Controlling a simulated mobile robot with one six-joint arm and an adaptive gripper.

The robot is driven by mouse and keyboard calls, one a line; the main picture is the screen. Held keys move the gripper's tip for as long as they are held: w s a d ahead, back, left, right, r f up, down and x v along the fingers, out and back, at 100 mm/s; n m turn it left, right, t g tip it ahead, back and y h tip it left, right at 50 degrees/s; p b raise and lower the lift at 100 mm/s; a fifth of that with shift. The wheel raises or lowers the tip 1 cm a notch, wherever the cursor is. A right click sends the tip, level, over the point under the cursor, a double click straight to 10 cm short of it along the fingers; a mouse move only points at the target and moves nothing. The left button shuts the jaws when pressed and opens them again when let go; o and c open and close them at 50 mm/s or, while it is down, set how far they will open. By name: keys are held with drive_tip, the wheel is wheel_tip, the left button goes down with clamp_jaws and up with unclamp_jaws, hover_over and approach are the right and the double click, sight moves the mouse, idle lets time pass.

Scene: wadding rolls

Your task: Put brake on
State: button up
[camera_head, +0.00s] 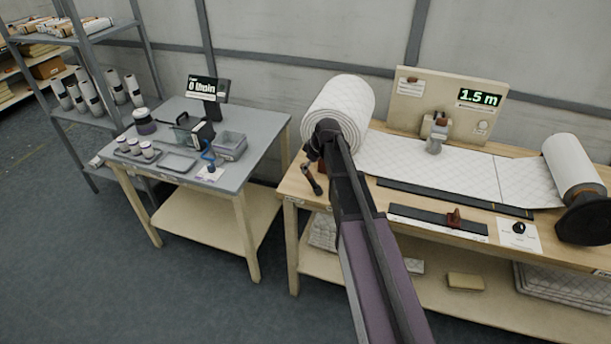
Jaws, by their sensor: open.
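A large white quilted wadding roll (347,100) lies at the left end of the wooden bench (292,187), its sheet running right across the top. A small dark lever with a reddish-brown part (311,179) sits at the bench's left front corner, below the roll; it looks like the brake, but I cannot tell its setting. My gripper (312,152) is at the end of my dark arm, in front of the roll's left end and just above the lever in the picture. It is open with nothing seen in it; its fingers are small and unclear. Contact with the lever cannot be told.
A display reading 1.5 m (479,97) stands at the back of the bench. A black rail with a red-brown slider (454,217) and a black knob (519,228) are at the front. A second roll (573,165) is right. A grey table (257,122) stands left, beyond a gap.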

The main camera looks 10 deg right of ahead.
sight(311, 178)
drive_tip(key=shift+b+x, duration=1.4)
drive_tip(key=shift+x, duration=0.45)
clamp_jaws()
